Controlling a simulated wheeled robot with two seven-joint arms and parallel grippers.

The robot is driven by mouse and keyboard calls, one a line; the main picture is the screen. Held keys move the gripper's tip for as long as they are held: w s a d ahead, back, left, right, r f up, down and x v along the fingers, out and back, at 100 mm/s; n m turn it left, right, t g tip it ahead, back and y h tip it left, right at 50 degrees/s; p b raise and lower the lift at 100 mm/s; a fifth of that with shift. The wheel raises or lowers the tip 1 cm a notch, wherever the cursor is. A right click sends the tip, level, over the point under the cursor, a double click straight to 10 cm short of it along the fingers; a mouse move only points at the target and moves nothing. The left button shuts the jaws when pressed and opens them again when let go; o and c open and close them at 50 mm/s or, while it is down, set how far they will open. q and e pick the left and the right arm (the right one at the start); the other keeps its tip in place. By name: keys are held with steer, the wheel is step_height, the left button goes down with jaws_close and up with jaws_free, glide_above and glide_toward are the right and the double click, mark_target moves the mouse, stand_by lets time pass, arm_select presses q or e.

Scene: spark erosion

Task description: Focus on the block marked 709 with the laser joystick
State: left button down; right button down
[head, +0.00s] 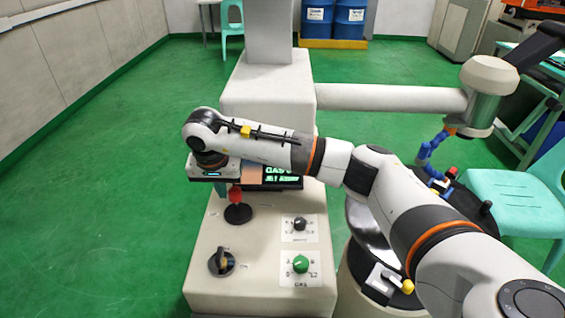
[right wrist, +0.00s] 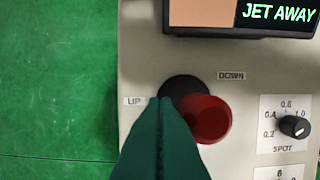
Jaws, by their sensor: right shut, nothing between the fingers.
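The joystick has a red knob (head: 236,195) on a black round base (head: 239,214), on the cream console. In the right wrist view the knob (right wrist: 208,120) lies between the labels UP, at left, and DOWN, above right. My right gripper (head: 221,188) is shut and empty. Its teal fingers (right wrist: 167,103) reach over the base, at the knob's left side. I cannot tell whether they touch it or whether the stick is tilted. The screen (right wrist: 270,18) shows a plain tan area and "JET AWAY". No block marked 709 is visible. My left gripper is not in view.
The console also carries a black SPOT knob (head: 299,224), a green GAS knob (head: 300,264) and a black rotary switch (head: 221,262). A teal chair (head: 517,198) stands at right. The green floor left of the console is clear.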

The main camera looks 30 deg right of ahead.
steer(key=shift+s+d, duration=0.8)
steer(key=shift+d, duration=0.3)
steer(key=shift+w+a, duration=0.1)
stand_by(2.0)
steer(key=shift+w+a+b, duration=0.2)
steer(key=shift+w+a, duration=0.25)
steer(key=shift+a, duration=0.2)
steer(key=shift+w+a+b, duration=0.2)
steer(key=shift+w+a, duration=0.2)
steer(key=shift+a, duration=0.2)
steer(key=shift+d, duration=0.1)
step_height(320, 180, up, 7)
steer(key=p, duration=0.4)
